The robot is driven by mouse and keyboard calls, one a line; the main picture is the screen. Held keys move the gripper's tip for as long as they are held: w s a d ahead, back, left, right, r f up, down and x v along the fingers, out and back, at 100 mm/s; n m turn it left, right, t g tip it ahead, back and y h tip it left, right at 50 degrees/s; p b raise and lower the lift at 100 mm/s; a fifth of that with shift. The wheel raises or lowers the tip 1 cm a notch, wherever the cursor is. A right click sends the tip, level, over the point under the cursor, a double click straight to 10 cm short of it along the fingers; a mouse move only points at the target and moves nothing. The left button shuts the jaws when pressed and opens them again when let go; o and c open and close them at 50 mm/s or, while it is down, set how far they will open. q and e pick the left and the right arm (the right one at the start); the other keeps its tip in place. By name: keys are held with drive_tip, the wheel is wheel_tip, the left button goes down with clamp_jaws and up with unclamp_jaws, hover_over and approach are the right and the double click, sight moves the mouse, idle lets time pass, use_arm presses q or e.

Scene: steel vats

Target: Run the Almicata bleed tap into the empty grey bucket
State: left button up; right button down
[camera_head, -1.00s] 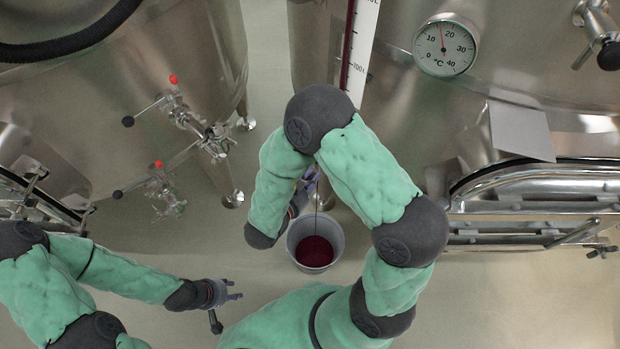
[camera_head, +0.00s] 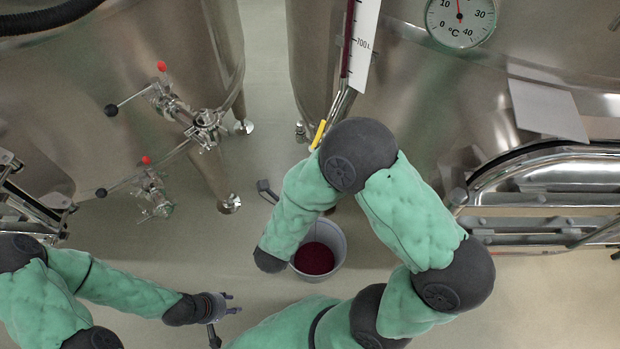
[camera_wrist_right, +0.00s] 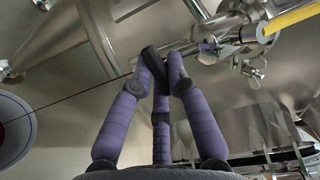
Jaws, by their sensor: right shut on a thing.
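The grey bucket (camera_head: 339,268) stands on the floor under my right arm, with dark red liquid inside. Its pale rim shows at the left edge of the right wrist view (camera_wrist_right: 28,124). My right gripper (camera_wrist_right: 158,68) is shut on a small black handle (camera_wrist_right: 151,58), with its purple fingers around it. A thin dark red stream (camera_wrist_right: 75,97) runs from behind the fingertips toward the bucket. The tap's body is mostly hidden. In the head view my right arm covers its gripper. My left gripper (camera_head: 230,304) is open and empty at lower left, apart from the bucket.
A yellow handle (camera_head: 319,133) shows beside the sight tube and scale (camera_head: 362,45). A steel vat (camera_head: 120,60) with red-knobbed valves (camera_head: 160,95) stands at left. Another vat with a thermometer (camera_head: 460,20) and hatch (camera_head: 550,185) is at right. Floor around the bucket is partly clear.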

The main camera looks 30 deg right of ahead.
drive_tip(key=shift+f+m, duration=0.15)
drive_tip(key=shift+m, duration=0.35)
idle(0.3)
drive_tip(key=c, duration=1.2)
unclamp_jaws()
drive_tip(key=shift+a, duration=0.1)
drive_tip(key=v, duration=1.2)
drive_tip(key=shift+f, duration=0.25)
